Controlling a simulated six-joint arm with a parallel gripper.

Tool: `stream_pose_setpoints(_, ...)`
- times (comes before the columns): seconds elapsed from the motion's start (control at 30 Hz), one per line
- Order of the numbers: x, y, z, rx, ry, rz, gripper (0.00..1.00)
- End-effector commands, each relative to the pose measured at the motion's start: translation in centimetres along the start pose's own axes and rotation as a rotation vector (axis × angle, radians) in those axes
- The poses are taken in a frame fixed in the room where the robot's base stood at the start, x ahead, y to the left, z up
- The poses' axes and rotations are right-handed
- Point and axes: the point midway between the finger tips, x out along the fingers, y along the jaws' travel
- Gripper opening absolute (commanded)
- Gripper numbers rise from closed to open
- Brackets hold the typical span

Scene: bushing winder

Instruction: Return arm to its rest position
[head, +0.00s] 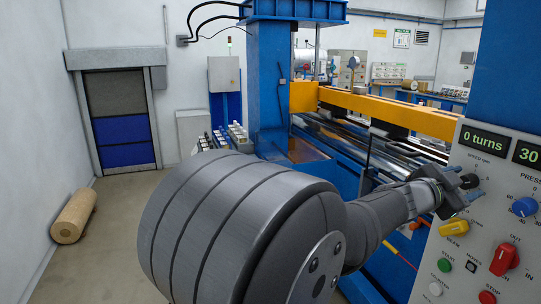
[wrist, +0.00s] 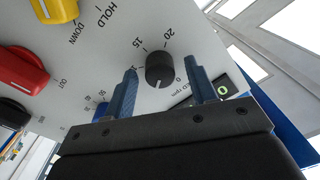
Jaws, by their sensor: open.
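My gripper (head: 463,185) is at the end of my arm, in front of the control panel (head: 480,240) at the right of the head view. In the wrist view my gripper (wrist: 162,84) has its two blue-grey fingers spread apart. A black speed knob (wrist: 160,69) shows between the fingers, with a visible gap on each side. I cannot tell how deep the fingertips reach beside it. Nothing is held.
The panel has a yellow knob (head: 454,228), a red knob (head: 504,259), a blue knob (head: 524,207) and a green button (head: 446,265). The turns display (head: 485,140) reads 0. A blue machine column (head: 267,75) stands behind my arm. Open floor lies left.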

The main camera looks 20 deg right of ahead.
Motion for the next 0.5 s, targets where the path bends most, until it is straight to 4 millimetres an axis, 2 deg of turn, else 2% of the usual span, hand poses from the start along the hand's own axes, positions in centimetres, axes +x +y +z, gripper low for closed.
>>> stream_pose_setpoints(0.3,0.0,-0.02,-0.03,-0.222,-0.006,0.002,0.52)
stream_pose_setpoints(0.5,0.0,-0.03,-0.03,-0.297,-0.008,0.002,0.52)
